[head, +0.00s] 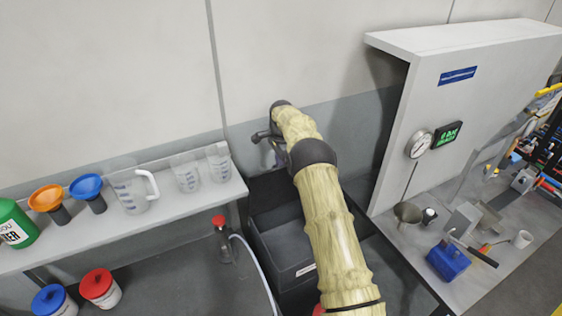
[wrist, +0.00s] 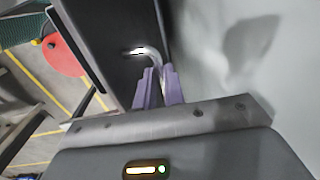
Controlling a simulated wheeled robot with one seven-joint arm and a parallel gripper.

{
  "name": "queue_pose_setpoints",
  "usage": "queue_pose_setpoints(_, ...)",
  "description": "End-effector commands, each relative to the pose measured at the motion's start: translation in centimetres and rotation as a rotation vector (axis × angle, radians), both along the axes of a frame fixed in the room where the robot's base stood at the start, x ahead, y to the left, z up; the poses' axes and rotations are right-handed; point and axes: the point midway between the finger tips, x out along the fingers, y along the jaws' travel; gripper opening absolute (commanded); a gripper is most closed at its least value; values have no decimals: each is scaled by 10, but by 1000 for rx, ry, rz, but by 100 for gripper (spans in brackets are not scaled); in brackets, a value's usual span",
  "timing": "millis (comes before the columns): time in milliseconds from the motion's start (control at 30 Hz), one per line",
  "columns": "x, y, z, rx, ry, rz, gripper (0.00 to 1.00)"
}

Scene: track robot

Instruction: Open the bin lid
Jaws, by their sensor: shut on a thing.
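The dark grey bin (head: 278,268) stands on the floor between the shelf and the right bench, partly hidden behind my arm. Its inside shows from above. A dark panel, which looks like its lid (head: 262,190), stands raised at the back near the wall. In the wrist view the dark lid (wrist: 113,40) runs up the picture with a shiny bent metal handle (wrist: 152,54). My gripper (wrist: 160,78) has its purple fingers shut on this handle. In the head view my gripper (head: 273,147) is small and partly hidden by the wrist.
At left a shelf (head: 150,227) holds clear jugs, funnels and a green container. A bottle with a red cap (head: 222,240) and a pale hose stand left of the bin. At right a bench with a tall panel (head: 410,110) bears tools. The wall is close behind.

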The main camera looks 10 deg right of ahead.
Motion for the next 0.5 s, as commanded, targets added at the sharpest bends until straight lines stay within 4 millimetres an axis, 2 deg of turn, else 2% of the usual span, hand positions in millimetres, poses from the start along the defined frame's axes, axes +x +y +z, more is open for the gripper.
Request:
queue_pose_setpoints(33, -4, 1, -12, 0, 21, 2, 0)
queue_pose_setpoints(167, -4, 0, -12, -1, 22, 1, 0)
queue_pose_setpoints(200, -4, 0, -12, -1, 22, 1, 12)
queue_pose_setpoints(300, -4, 0, -11, -2, 20, 1, 32)
queue_pose_setpoints(500, -3, -1, -7, -2, 14, 0, 33)
